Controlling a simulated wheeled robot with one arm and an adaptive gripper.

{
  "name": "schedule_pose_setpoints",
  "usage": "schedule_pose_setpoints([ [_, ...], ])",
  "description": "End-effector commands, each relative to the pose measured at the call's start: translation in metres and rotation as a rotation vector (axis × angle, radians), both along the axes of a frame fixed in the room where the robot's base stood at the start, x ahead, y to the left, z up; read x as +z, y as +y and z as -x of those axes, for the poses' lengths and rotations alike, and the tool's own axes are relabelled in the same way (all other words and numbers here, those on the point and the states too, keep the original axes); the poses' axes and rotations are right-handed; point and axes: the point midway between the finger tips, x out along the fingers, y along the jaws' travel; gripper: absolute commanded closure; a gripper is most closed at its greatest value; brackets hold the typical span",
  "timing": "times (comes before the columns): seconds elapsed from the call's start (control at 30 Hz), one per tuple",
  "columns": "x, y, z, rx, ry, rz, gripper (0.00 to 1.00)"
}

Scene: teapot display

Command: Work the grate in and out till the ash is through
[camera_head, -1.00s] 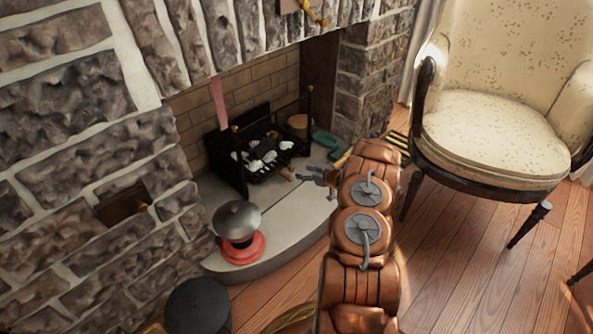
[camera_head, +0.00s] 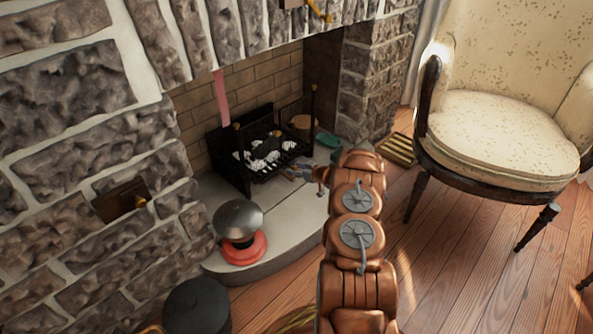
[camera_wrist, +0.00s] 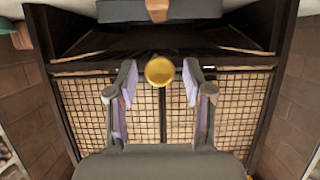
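In the head view the black grate (camera_head: 262,172) stands in the fireplace, with pale grey-white lumps (camera_head: 266,152) in it. My gripper (camera_head: 293,171) is low at the grate's front right, small and partly hidden by my arm. In the wrist view my gripper (camera_wrist: 160,82) is open, its two fingers on either side of a round brass knob (camera_wrist: 160,70). Small gaps show between the knob and the fingers. Behind lies a wire mesh (camera_wrist: 85,110) in a dark frame. I cannot tell whether loose ash lies below the grate.
The raised stone hearth (camera_head: 290,220) holds a grey-lidded red object (camera_head: 240,235). A black pot (camera_head: 197,307) stands on the floor in front. A cream armchair (camera_head: 510,130) is at the right. Brick walls (camera_wrist: 25,100) flank the mesh closely in the wrist view.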

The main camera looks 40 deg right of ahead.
Motion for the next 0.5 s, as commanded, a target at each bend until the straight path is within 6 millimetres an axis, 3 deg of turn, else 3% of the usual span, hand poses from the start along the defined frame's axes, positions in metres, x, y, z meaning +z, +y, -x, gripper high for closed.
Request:
schedule_pose_setpoints([
  [0.07,-0.0001,-0.0001,0.0001,0.0,0.0,0.0,0.6],
  [0.43,-0.0002,0.0001,0.0002,0.0,0.0,0.0,0.99],
  [0.5,-0.0003,0.0001,0.0003,0.0,0.0,0.0,1.0],
])
